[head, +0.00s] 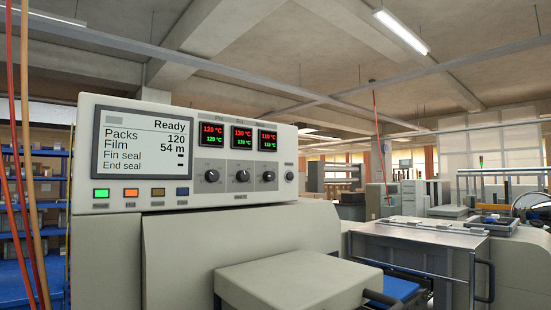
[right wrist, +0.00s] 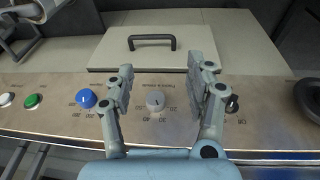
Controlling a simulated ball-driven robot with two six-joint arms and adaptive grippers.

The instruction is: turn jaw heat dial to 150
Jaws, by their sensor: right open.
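The control panel (head: 195,155) on the grey machine carries three black dials: left (head: 211,176), middle (head: 242,176) and right (head: 269,176). A red-and-green temperature display sits above each: left (head: 212,134) reads 120, middle (head: 241,136) seems to read 130, right (head: 267,139) seems to read 110. The labels naming the dials are too small to read, so I cannot tell which is jaw heat. My right gripper (right wrist: 164,75) is open and empty in the right wrist view, over a different brown panel. My left gripper is not in view.
In the right wrist view, the brown panel (right wrist: 60,117) has a grey numbered dial (right wrist: 155,101) between my fingers, a blue button (right wrist: 86,98), a green button (right wrist: 33,101) and a handled cover (right wrist: 152,43) behind. A grey box-like cover (head: 290,277) stands before the machine.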

